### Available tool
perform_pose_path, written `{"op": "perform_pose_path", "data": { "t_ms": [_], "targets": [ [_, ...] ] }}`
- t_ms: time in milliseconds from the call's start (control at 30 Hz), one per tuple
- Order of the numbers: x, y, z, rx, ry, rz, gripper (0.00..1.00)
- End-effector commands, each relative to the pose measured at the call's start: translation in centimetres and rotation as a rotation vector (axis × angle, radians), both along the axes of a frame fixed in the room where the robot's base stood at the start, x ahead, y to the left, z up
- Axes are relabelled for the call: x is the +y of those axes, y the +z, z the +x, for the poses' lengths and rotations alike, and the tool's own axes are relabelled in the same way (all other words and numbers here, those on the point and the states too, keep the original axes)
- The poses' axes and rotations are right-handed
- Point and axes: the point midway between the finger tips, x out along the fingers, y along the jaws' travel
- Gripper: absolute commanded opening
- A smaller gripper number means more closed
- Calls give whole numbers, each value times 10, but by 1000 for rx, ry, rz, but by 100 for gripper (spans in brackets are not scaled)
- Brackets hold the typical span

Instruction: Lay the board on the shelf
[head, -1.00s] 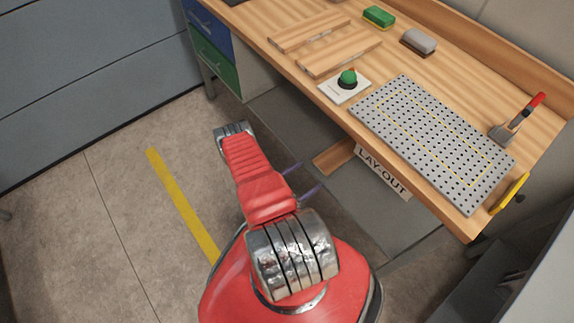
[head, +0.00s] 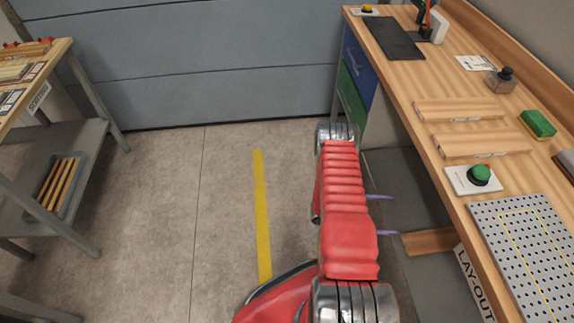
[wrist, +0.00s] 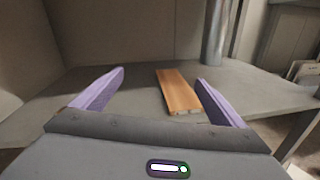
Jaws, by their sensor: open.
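A wooden board (head: 430,242) lies on the grey lower shelf (head: 400,170) under the right-hand bench; its far part is cut off by the bench edge. The wrist view shows the board (wrist: 177,92) lying flat on the grey shelf surface (wrist: 255,84), its near end facing me. My gripper (head: 397,216) has its purple fingers reaching under the bench at the left of the board. In the wrist view my gripper (wrist: 160,76) is open and empty, with the board ahead and nearer the right finger, apart from both fingers.
The bench top (head: 450,85) overhangs the shelf. A bench leg (wrist: 218,35) stands behind the board. A second bench at the left has a grey lower shelf (head: 85,145) holding a slatted tray (head: 58,190). The floor between, with a yellow line (head: 261,210), is clear.

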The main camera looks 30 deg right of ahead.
Motion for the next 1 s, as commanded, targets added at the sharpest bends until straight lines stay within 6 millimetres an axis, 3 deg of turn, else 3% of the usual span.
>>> {"op": "perform_pose_path", "data": {
  "t_ms": [467, 1000],
  "targets": [
    [9, 92, 49, -166, -107, -4, 93],
    [44, 187, 86, -376, -211, 29, 93]
  ]
}}
